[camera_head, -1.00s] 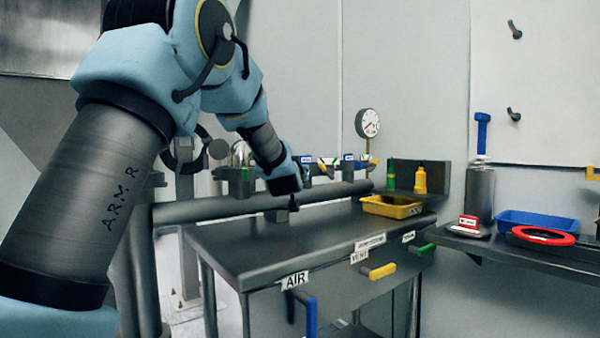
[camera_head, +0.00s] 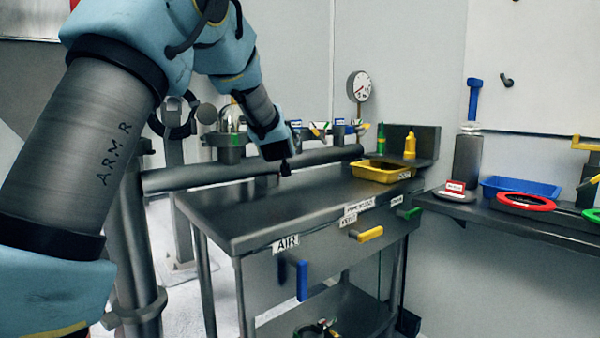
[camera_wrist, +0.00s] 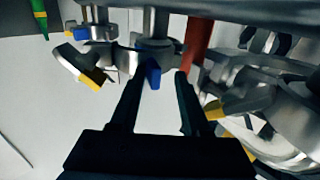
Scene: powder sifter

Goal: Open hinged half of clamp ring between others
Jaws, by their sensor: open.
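Several metal clamp fittings with coloured tips line the pipe behind the table. In the head view the part between two blue-topped ones is a small clamp (camera_head: 318,130), partly blurred. In the wrist view a blue-tipped metal piece (camera_wrist: 153,74) stands between a yellow-tipped clamp half (camera_wrist: 82,68) on the left and a larger yellow-tipped one (camera_wrist: 238,105) on the right. I cannot tell which is the hinged half. My gripper (camera_wrist: 161,72) is open, its fingers on either side of the blue tip, with no clear contact. In the head view my gripper (camera_head: 285,168) points down over the table's back edge.
The steel table (camera_head: 260,205) is mostly clear on top. A yellow tray (camera_head: 372,173) and a yellow bottle (camera_head: 409,145) are at its right end. A gauge (camera_head: 359,86) rises behind. A right shelf holds a blue tray (camera_head: 520,188) and a red ring (camera_head: 526,202).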

